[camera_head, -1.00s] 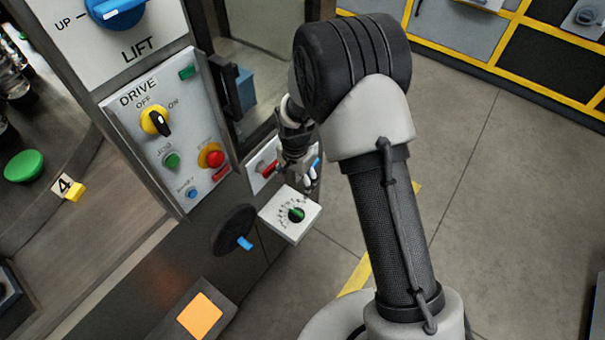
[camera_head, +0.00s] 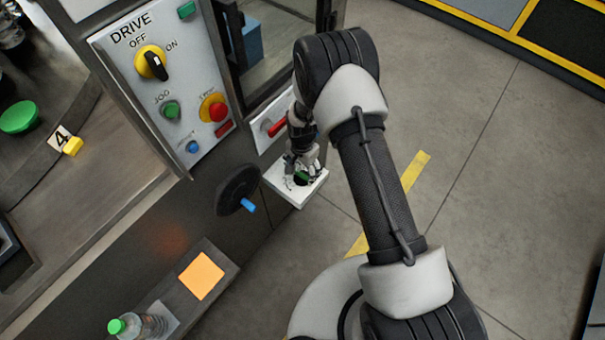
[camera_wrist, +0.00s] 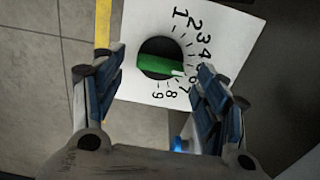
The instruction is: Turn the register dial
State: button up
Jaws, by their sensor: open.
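The register dial (camera_wrist: 158,58) is a black round knob with a green grip bar and a white pointer mark, set on a white numbered plate (camera_wrist: 145,20). In the wrist view the pointer faces right, near the 6 and 7. In the head view the dial (camera_head: 301,178) sits on its white box, partly covered by my gripper (camera_head: 302,165). My gripper also shows in the wrist view (camera_wrist: 158,85), open, with one blue-padded finger on each side of the dial's lower part. I cannot tell whether either finger touches the knob.
The drive panel (camera_head: 135,55) with its yellow switch and red stop button (camera_head: 217,111) stands left of my arm. A red lever (camera_head: 277,127) is close behind the gripper. A black handwheel (camera_head: 232,190) with a blue handle is left of the dial. Open floor lies right.

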aim_at(301, 177)
jog(key=shift+f, duration=1.1)
jog(key=shift+c, duration=0.6)
jog(key=c, duration=0.9)
